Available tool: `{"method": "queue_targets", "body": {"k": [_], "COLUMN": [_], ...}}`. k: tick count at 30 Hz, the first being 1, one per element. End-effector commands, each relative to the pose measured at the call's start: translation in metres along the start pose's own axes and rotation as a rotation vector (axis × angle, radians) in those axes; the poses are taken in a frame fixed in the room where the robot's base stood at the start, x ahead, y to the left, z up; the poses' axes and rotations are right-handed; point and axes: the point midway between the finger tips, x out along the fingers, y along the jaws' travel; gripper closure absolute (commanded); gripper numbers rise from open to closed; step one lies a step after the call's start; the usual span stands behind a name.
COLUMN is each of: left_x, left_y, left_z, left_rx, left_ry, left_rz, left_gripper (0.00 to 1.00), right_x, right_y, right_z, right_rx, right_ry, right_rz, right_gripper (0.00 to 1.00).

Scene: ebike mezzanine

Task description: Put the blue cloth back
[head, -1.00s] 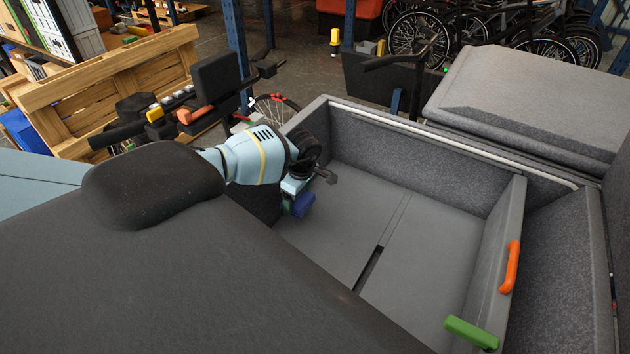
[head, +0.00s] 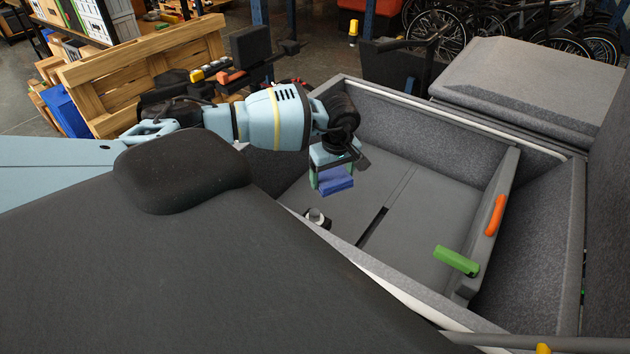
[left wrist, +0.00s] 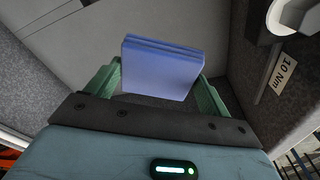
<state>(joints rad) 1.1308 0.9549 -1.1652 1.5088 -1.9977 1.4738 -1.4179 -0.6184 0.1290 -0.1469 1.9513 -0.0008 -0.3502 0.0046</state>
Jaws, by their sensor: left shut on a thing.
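The blue cloth (head: 336,185), a folded flat block, hangs in my left gripper (head: 332,178) over the grey box with speckled walls (head: 430,140). In the left wrist view the blue cloth (left wrist: 160,68) sits between the two green fingers of my left gripper (left wrist: 158,80), which are shut on it. The cloth looks raised above the box floor (head: 410,230), though the exact gap cannot be told. My right gripper is not in view.
A small black-and-white object (head: 318,218) shows by the box's near wall. An orange handle (head: 496,215) and a green block (head: 457,261) are at the right wall. A white holder (left wrist: 290,15) and a "10 Nm" tag (left wrist: 283,75) show in the wrist view. Much floor is bare.

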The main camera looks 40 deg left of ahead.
Motion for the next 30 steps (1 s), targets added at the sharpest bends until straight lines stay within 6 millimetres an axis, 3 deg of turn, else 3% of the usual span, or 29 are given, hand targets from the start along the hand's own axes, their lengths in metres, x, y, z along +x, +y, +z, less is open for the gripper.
{"method": "queue_targets", "body": {"k": [3,5,9,15,18,24,30], "left_x": [-0.036,-0.051,-0.081,-0.106,-0.113,-0.122,-0.124], "left_y": [0.009,0.009,0.011,0.019,0.022,0.023,0.023], "left_z": [0.046,0.073,0.148,0.252,0.288,0.33,0.339], "left_rx": [0.244,0.376,0.691,1.012,1.098,1.189,1.206], "left_ry": [0.001,0.0,-0.005,-0.008,-0.006,-0.003,-0.001], "left_rz": [0.033,0.044,0.071,0.1,0.109,0.12,0.122], "left_gripper": [0.44,0.44,0.44,0.44,0.44,0.44,0.44], "right_x": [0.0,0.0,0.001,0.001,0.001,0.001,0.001], "right_y": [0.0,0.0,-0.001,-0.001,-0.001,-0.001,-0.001], "right_z": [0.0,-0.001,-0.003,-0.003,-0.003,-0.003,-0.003], "right_rx": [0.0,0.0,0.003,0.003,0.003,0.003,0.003], "right_ry": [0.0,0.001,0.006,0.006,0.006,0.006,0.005], "right_rz": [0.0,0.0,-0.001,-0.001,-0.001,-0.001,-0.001], "right_gripper": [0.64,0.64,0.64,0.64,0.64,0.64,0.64]}}
